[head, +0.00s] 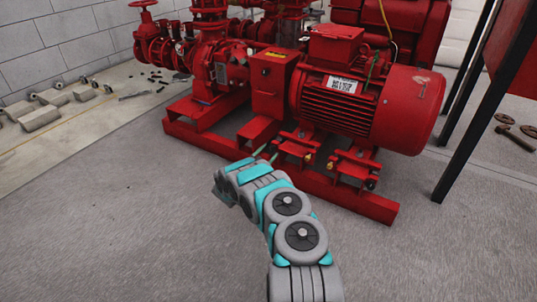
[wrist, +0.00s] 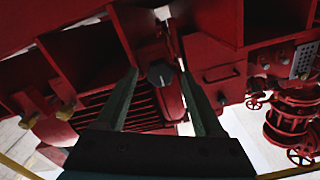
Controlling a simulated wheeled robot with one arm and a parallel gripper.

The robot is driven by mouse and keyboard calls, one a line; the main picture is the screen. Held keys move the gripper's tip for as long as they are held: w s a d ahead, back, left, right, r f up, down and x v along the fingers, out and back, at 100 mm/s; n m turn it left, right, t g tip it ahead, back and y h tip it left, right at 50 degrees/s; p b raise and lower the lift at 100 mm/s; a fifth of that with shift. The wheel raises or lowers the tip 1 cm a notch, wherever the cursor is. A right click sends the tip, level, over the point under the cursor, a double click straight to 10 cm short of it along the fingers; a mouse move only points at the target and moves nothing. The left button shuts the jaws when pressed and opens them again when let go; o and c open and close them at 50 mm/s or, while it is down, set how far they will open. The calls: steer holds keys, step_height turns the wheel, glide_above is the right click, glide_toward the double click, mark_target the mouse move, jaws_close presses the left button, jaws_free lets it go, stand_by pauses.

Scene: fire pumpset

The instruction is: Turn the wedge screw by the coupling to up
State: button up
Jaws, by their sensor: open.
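The red pumpset has a motor (head: 365,100) on a red base frame (head: 350,200), with a coupling guard box (head: 272,85) at its left. My gripper (head: 265,153) is at the base near the guard, at the motor's left front foot. In the wrist view my gripper (wrist: 160,74) is open, its two dark fingers apart. A dark hexagonal screw head (wrist: 160,72) shows between the fingertips, with gaps on both sides. It looks like the wedge screw by the coupling. The screw is too small or hidden in the head view.
Brass-coloured screws (wrist: 65,110) show at left in the wrist view. Red valves and pipes (head: 165,45) stand at the back left. A dark-legged stand (head: 465,110) is at right. Grey blocks (head: 35,115) lie by the wall. The floor in front is clear.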

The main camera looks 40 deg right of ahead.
steer(key=shift+d, duration=0.1)
steer(key=shift+c, duration=0.4)
jaws_close()
